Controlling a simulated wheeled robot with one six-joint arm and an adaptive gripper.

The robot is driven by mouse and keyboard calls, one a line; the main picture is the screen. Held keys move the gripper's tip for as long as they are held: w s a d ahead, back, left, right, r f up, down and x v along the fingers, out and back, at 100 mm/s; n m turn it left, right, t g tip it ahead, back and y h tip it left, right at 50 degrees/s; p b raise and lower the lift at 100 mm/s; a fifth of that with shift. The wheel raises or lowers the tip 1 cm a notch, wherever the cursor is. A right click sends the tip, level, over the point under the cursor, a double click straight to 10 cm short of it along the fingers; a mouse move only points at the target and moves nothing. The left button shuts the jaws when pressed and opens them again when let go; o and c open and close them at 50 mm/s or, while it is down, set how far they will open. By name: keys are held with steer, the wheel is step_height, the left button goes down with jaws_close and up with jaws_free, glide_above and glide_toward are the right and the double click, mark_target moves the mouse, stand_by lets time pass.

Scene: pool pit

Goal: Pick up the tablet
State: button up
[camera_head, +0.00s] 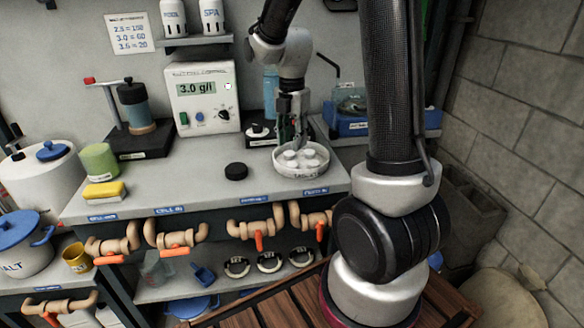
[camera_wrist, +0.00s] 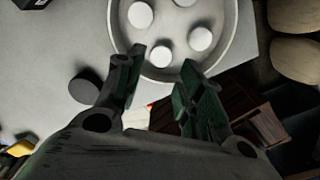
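Several white round tablets (camera_head: 309,163) lie in a shallow round pale dish (camera_head: 302,174) near the right front of the grey counter. In the wrist view, one tablet (camera_wrist: 161,56) shows just beyond the gap between my fingertips, and another tablet (camera_wrist: 200,39) lies to its right. The dish rim (camera_wrist: 248,38) curves around them. My gripper (camera_head: 296,143) points down over the back of the dish. In the wrist view my gripper (camera_wrist: 160,70) is open, with its two dark fingers apart and nothing between them. I cannot tell the exact height of its tips above the tablets.
A black puck (camera_head: 236,170) lies left of the dish; it also shows in the wrist view (camera_wrist: 86,87). A control box (camera_head: 203,95) stands behind, and a blue device (camera_head: 350,118) stands right. Pipes with orange handles (camera_head: 258,241) run below the counter's front edge.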

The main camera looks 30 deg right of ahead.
mark_target(292, 164)
steer(key=f, duration=0.7)
steer(key=shift+s+f, duration=0.2)
steer(key=shift+f, duration=0.1)
steer(key=c, duration=0.6)
